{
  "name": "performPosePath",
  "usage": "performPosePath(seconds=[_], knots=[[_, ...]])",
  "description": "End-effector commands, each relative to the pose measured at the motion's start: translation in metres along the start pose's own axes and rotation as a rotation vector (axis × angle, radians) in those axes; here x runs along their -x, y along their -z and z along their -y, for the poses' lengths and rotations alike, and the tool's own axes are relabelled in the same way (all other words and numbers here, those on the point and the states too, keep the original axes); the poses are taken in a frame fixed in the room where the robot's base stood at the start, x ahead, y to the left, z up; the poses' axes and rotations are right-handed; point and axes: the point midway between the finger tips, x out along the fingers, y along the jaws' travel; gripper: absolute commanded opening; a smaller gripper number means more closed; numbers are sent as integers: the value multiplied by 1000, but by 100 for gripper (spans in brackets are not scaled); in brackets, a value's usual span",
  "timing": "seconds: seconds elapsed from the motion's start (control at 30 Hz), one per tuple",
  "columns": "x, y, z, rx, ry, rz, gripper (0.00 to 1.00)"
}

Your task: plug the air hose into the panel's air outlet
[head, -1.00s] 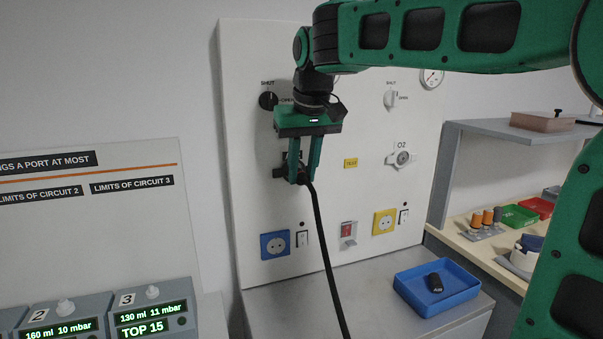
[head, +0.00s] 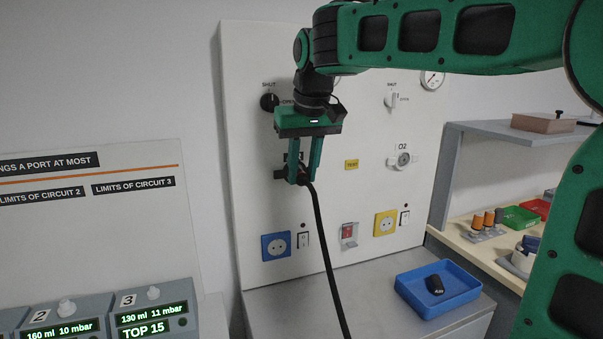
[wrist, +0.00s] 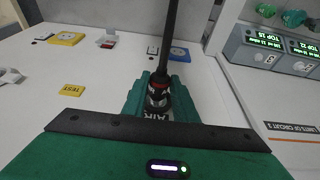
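The black air hose (head: 325,255) hangs from my gripper (head: 302,179) down past the panel's lower edge. In the wrist view the hose (wrist: 171,40) ends in a dark connector with a red ring (wrist: 157,90), between the two green fingers. The fingers look shut on this connector. My gripper is close in front of the panel (head: 375,120), at the air outlet (head: 279,174). Only a dark part of the outlet shows beside the left finger; the rest is hidden. An AIR label is partly seen in the wrist view. Whether the connector sits in the outlet cannot be told.
Above is a black SHUT/OPEN knob (head: 269,102). The O2 outlet (head: 403,160) is to the right. Blue (head: 276,245) and yellow (head: 385,223) sockets are below. A blue tray (head: 410,291) with a small black object (head: 435,284) stands on the grey counter (head: 300,308).

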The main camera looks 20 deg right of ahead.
Motion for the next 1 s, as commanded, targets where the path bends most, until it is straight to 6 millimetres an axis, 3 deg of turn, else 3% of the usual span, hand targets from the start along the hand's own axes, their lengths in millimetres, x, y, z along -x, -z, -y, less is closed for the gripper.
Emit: performPosePath(seconds=[0.03, 0.07, 0.47, 0.67, 0.9, 1.0], knots=[[0, 1, 0, 0, 0, -1, 38], [0, 1, 0, 0, 0, -1, 45], [6, 0, 0, 0, 0, 1, 46], [35, 1, 0, -1, 0, -2, 46], [84, 2, 0, -3, 0, -1, 46], [91, 2, -2, -4, -3, 0, 46]])
